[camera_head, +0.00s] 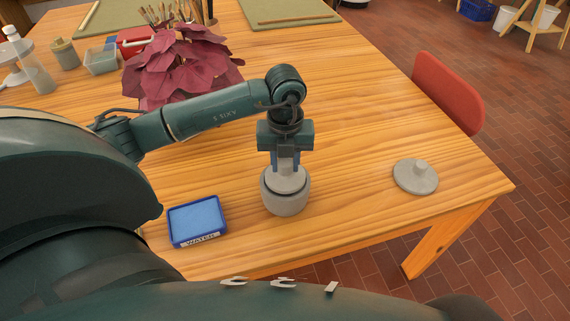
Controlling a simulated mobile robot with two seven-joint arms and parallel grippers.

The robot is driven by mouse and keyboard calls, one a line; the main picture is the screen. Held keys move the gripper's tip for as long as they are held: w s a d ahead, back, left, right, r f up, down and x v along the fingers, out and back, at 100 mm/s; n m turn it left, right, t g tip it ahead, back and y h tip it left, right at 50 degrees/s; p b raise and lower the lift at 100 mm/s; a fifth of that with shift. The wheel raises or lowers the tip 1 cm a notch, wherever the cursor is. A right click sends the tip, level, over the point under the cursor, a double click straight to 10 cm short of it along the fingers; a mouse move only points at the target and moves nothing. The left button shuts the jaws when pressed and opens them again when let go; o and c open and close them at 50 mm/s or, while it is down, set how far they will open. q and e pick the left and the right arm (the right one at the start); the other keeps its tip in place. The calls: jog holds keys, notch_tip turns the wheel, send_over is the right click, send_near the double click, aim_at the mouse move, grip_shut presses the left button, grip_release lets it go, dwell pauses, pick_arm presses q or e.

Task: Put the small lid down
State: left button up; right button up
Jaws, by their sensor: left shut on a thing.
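My left gripper (285,163) points straight down near the middle of the table and is shut on the small lid (288,181), a pale grey disc. Its fingers hide the lid's top. The lid is at the mouth of a round grey jar (286,204), and a dark line shows around it; I cannot tell whether it rests on the jar or is held just above. My right gripper is not in view.
A blue tray (184,240) marked WATER, with a light blue inside, lies left of the jar. A dark red leafy plant (185,65) stands behind my left forearm. A red chair (449,92) stands at the right edge. Table between jar and wider lid is clear.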

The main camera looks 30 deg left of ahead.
pick_arm(q)
jog(key=shift+f, duration=0.95)
jog(key=o, duration=1)
jog(key=shift+r, duration=0.35)
notch_tip(320, 180, up, 11)
jog(key=shift+f+b, duration=0.2)
jog(key=shift+b, duration=0.1)
jog(key=shift+r, duration=0.55)
